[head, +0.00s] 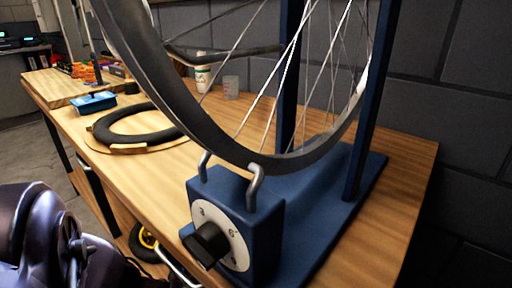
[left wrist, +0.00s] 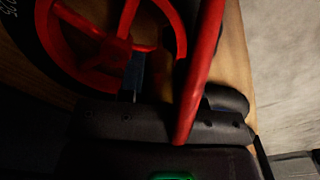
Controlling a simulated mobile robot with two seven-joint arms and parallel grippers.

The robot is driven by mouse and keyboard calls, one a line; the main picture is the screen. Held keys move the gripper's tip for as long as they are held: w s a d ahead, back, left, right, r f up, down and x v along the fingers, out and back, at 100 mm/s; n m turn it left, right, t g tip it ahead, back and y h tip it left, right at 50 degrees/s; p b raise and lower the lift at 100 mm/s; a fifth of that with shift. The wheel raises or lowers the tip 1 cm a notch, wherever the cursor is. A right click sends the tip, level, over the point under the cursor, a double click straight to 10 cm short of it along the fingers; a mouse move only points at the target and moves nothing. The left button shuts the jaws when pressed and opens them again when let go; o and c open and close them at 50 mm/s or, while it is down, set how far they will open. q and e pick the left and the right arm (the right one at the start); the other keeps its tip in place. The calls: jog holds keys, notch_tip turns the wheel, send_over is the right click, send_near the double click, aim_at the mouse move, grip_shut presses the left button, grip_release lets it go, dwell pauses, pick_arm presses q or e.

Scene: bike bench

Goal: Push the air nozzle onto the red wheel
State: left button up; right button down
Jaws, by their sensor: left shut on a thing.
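The red wheel (left wrist: 90,48), with red spokes and a black tyre, fills the upper left of the left wrist view. My left gripper (left wrist: 170,85) is in that view, close over the wheel. It is shut on a dark part that I take to be the air nozzle (left wrist: 179,72), mostly hidden between the fingers. A thick red tube (left wrist: 203,65) runs across the front of the gripper. I cannot tell whether the nozzle touches the wheel. The head view shows neither gripper nor the red wheel.
In the head view a large bicycle wheel (head: 185,108) stands in a blue stand (head: 235,195) with a dial on the wooden bench (head: 375,225). A loose black tyre (head: 107,125), a blue box (head: 95,102) and a white bottle (head: 202,78) are farther back.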

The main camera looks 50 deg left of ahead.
pick_arm(q)
jog(key=shift+f+b, duration=0.35)
jog(key=shift+f, duration=0.25)
pick_arm(e)
jog(key=shift+s+f, duration=0.35)
jog(key=shift+f, duration=0.2)
